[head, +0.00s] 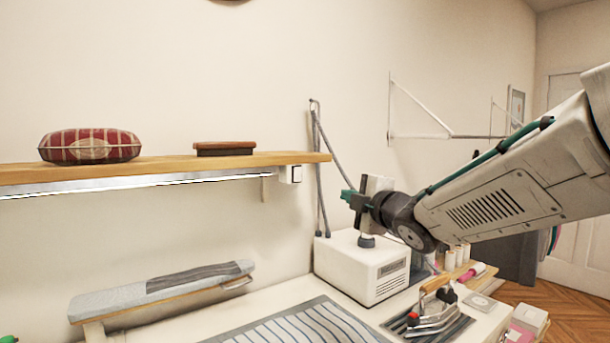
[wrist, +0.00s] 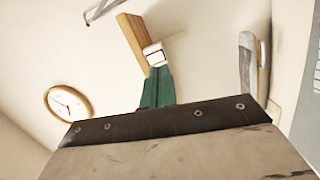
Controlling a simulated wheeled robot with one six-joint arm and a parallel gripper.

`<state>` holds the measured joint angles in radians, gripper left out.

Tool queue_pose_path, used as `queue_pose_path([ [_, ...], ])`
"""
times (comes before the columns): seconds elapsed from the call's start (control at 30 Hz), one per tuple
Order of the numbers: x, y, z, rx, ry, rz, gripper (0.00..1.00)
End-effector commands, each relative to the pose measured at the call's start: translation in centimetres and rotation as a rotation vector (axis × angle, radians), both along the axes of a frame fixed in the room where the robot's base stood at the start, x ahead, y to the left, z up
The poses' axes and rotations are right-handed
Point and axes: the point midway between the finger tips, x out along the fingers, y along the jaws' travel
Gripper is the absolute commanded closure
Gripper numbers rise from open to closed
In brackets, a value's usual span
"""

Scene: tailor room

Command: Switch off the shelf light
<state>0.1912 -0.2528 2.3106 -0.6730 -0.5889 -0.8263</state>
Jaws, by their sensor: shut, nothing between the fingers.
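The shelf light is a long pale strip (head: 130,184) under the wooden shelf (head: 290,158). I cannot tell for sure whether it is lit. A small white switch box (head: 290,174) sits under the shelf's right end. It also shows in the wrist view (wrist: 154,54), just beyond my fingertips. My gripper (head: 346,196) is to the right of the box and a little lower, with a gap between them in the head view. Its green fingers (wrist: 157,78) are shut and empty, pointing towards the box. The face of the switch is too small to read.
A red patterned cushion (head: 90,146) and a brown block (head: 224,148) lie on the shelf. Below are a sleeve board (head: 165,288) and a white machine (head: 355,268) with hoses rising behind it. A wall clock (wrist: 68,103) shows in the wrist view.

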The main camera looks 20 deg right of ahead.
Motion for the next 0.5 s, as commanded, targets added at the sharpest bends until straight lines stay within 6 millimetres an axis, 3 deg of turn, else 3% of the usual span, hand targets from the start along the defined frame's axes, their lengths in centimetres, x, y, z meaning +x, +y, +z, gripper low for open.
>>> queue_pose_path([
  [0.2, 1.0, 1.6, 1.5, -0.119, -0.148, 0.131, 1.00],
  [0.5, 1.0, 1.8, 1.7, -0.128, -0.164, 0.143, 1.00],
])
